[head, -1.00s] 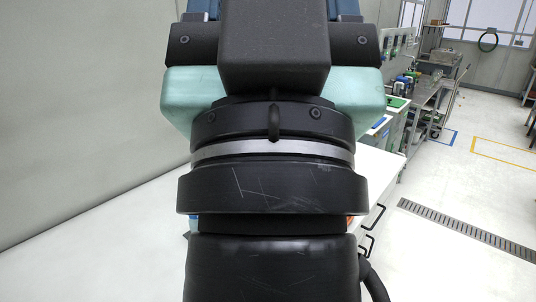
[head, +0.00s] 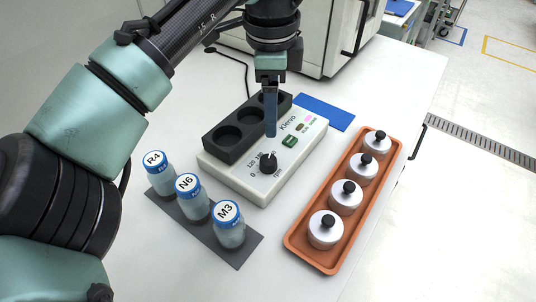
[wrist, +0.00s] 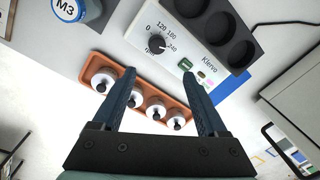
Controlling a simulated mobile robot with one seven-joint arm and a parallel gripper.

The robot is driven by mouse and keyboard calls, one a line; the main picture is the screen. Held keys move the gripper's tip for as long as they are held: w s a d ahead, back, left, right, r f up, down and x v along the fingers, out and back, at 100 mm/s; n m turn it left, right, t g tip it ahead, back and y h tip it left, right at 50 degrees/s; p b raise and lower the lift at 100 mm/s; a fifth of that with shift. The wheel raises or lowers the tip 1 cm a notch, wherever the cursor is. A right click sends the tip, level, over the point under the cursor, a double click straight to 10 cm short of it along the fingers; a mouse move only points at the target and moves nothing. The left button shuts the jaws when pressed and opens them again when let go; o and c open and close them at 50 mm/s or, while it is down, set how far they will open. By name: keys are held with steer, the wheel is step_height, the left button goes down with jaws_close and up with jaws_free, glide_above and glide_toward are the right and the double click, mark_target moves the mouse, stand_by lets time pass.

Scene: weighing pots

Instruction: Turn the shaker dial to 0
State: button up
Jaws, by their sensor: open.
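The wrist view also shows the dial (wrist: 155,44). My gripper (head: 270,133) points down above the shaker, apart from the dial and slightly beyond it. In the wrist view my gripper's two blue fingers (wrist: 160,68) are spread with nothing between them.
A black block with round wells (head: 238,134) sits on the shaker; a green button (head: 290,141) is near the dial. Bottles R4 (head: 158,175), N6 (head: 192,200) and M3 (head: 229,228) stand on a grey mat. A blue mat (head: 325,113) lies behind.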

mark_target(268, 160)
steer(key=f, duration=0.4)
steer(key=f+b, duration=0.1)
steer(key=f, duration=0.3)
steer(key=f+b, duration=0.1)
steer(key=f, duration=0.4)
steer(key=shift+w+a, duration=0.25)
jaws_close()
